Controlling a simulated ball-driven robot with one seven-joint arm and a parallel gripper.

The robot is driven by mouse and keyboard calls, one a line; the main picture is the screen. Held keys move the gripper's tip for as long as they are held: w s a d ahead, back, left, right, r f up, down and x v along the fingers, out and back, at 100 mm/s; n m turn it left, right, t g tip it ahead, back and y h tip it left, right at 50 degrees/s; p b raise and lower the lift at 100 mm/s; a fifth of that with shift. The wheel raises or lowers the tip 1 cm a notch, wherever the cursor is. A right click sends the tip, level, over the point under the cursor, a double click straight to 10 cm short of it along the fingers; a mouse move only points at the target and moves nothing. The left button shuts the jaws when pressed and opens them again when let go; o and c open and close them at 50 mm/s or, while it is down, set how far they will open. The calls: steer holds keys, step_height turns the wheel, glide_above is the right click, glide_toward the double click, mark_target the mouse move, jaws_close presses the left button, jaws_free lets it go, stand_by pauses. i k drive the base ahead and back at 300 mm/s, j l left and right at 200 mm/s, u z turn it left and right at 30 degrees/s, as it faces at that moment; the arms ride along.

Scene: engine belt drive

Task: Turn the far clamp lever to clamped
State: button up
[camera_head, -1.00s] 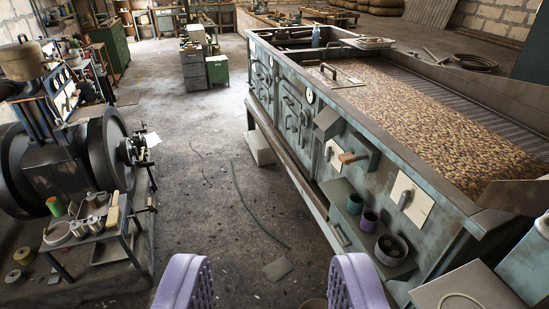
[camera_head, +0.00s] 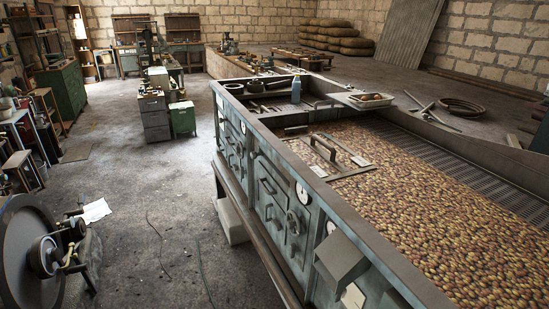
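I cannot make out the far clamp lever in the camera view. At the lower left edge, part of the engine shows as a large dark flywheel (camera_head: 22,255). A small hub with rods and knobs (camera_head: 72,243) sits at its right side; I cannot tell whether any of these is a clamp lever. The rest of the engine is cut off by the picture edge. My gripper is not in the picture.
A long blue-grey roasting-type bench (camera_head: 262,165) with a bed of brown beans (camera_head: 400,180) fills the right. Drawer cabinets (camera_head: 153,116) and a green cabinet (camera_head: 183,118) stand farther back. The concrete floor (camera_head: 140,190) between is mostly clear.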

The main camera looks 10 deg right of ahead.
mark_target(296, 129)
steer(key=i+j+z, duration=0.2)
steer(key=i, duration=0.4)
steer(key=i+z, duration=0.2)
steer(key=i, duration=0.35)
steer(key=i+j, duration=0.2)
steer(key=i, duration=0.25)
steer(key=i+j, duration=0.2)
steer(key=i, duration=0.25)
steer(key=i+j, duration=0.15)
steer(key=i, duration=0.3)
steer(key=i+j, duration=0.2)
steer(key=i, duration=0.3)
steer(key=i+j, duration=0.2)
steer(key=i, duration=0.25)
steer(key=i+j, duration=0.2)
steer(key=i, duration=0.25)
